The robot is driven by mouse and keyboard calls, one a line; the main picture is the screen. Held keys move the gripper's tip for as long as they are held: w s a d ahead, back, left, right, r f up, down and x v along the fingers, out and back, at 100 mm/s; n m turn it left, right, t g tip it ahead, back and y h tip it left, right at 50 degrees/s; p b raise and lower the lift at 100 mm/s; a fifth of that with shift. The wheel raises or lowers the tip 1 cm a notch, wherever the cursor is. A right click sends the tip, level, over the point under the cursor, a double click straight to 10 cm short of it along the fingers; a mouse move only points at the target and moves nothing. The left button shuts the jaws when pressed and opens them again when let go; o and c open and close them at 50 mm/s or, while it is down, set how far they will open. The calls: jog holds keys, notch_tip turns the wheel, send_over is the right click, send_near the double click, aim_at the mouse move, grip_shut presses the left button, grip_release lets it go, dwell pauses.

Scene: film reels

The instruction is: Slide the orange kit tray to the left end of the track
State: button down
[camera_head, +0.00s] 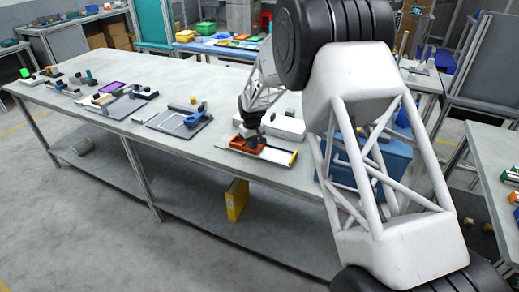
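The orange kit tray (238,144) is small in the head view. It sits toward the left part of a flat, pale track (274,154) on the long grey table. The track has a yellow mark (293,158) at its right end. A short strip of the track's base shows to the left of the tray. My gripper (251,139) is dark and points down at the tray, over its right half. It hides part of the tray. The fingers are too small and dark to tell whether they are open, shut or touching the tray.
A white block-like object (283,126) stands just behind the track. A blue bin (385,160) is to the right, partly behind my arm. The table's front edge is close to the track.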

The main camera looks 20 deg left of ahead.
aim_at(243, 145)
jog(key=shift+s+a+f, duration=0.25)
jog(key=shift+f, duration=0.35)
jog(key=shift+s+a+f, duration=0.2)
jog(key=shift+f, duration=0.4)
jog(key=shift+a, duration=1.6)
jog(key=shift+r, duration=0.25)
jog(key=shift+w+d+r, duration=0.1)
jog(key=shift+w+r, duration=0.05)
jog(key=shift+r, duration=0.9)
jog(key=shift+w+d+r, duration=0.1)
jog(key=shift+w+r, duration=0.05)
jog(key=shift+r, duration=0.85)
jog(key=shift+d+r, duration=0.1)
jog(key=shift+r, duration=1.65)
